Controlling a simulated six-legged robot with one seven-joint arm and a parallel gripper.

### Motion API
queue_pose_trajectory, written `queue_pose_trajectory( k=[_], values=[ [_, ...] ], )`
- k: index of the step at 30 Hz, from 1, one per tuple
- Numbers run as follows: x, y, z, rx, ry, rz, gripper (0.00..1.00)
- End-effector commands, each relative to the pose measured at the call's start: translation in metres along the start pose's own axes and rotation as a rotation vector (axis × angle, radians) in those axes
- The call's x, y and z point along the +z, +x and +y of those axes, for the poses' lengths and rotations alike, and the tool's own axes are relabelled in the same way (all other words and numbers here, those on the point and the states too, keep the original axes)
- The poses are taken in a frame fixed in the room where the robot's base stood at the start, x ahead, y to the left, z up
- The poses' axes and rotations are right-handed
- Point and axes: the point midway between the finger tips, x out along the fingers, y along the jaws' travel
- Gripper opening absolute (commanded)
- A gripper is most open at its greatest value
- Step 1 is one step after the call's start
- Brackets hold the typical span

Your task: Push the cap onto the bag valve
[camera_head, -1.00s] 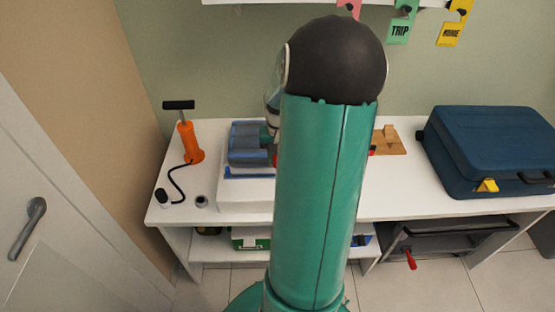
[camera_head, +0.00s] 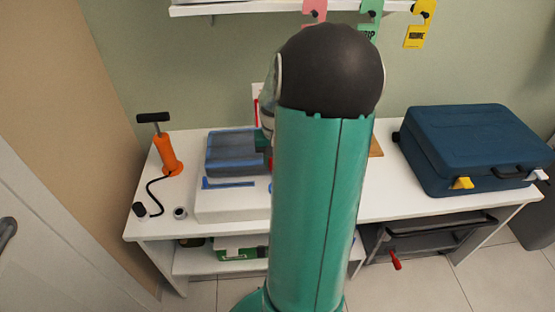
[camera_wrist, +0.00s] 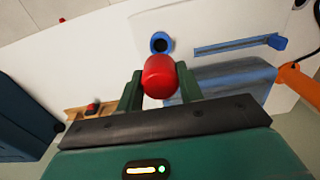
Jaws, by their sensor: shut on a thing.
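In the wrist view my gripper (camera_wrist: 159,72) is shut on a red, rounded cap (camera_wrist: 160,85), held between its two green fingers. The blue round bag valve (camera_wrist: 160,43), with a dark opening, lies just beyond the cap in the picture. The cap looks apart from it, though the height gap is hard to judge. The pale bag (camera_wrist: 190,22) has a blue strip with a slider (camera_wrist: 277,42) and blue folded contents.
An orange hand pump (camera_head: 168,155) with a black hose stands left of the bag, near a small round piece (camera_head: 180,212). A blue suitcase (camera_head: 470,150) fills the right of the bench (camera_head: 385,208). A wooden stand (camera_wrist: 75,114) shows in the wrist view. Tags hang above.

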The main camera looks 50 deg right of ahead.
Motion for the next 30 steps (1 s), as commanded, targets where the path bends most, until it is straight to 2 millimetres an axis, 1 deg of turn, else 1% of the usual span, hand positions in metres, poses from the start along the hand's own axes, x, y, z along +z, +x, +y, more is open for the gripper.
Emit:
queue_pose_trajectory(
  k=[12,18,23,30],
  values=[
    [0.001,0.037,0.0,-0.001,0.001,-0.004,0.09],
    [0.001,0.052,0.002,-0.001,0.001,-0.003,0.09],
    [0.001,0.057,0.002,-0.001,0.002,-0.002,0.09],
    [0.0,0.058,0.003,-0.001,0.002,-0.001,0.09]
  ],
)
